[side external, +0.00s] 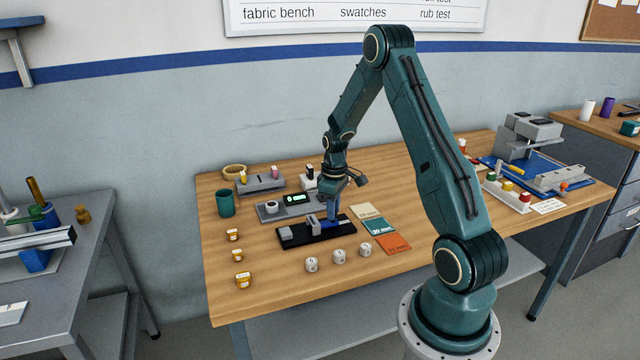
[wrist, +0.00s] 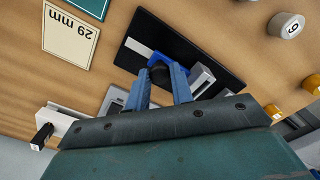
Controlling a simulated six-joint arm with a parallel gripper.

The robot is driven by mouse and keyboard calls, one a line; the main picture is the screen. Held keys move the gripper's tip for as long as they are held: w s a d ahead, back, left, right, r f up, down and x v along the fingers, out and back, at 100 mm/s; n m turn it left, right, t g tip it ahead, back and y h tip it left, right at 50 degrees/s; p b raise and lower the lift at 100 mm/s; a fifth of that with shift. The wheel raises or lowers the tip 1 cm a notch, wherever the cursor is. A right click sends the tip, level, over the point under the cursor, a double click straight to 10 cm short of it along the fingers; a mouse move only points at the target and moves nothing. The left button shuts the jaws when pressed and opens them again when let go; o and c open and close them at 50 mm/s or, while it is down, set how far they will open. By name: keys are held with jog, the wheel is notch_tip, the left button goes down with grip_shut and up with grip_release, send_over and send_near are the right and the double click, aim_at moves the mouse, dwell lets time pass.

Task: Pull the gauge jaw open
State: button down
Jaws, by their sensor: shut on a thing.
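The gauge has a black base (side external: 289,243), which also shows in the wrist view (wrist: 205,58). A blue sliding jaw (wrist: 182,61) with a dark knob (wrist: 159,72) sits on the base. My gripper (side external: 331,218) points down over the gauge. In the wrist view its two blue fingers (wrist: 160,80) are shut on the knob, one on each side. The fingers hide part of the jaw. A grey readout box (side external: 270,208) with a lit green display stands just behind; its digits are too small to read.
Cream (side external: 365,211), teal (side external: 377,226) and orange (side external: 394,244) cards lie right of the gauge; the cream one reads 29 mm. White numbered cylinders (side external: 339,256) stand in front. Yellow jars (side external: 233,235) and a green cup (side external: 225,204) stand left. The front table edge is mostly clear.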

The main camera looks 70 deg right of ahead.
jog(key=shift+s+d, duration=0.2)
jog(key=shift+d, duration=0.05)
jog(key=c, duration=1.4)
grip_release()
jog(key=shift+c, duration=0.2)
jog(key=shift+o, duration=1.2)
jog(key=shift+a, duration=0.1)
notch_tip(320, 180, up, 14)
jog(key=shift+f, duration=0.1)
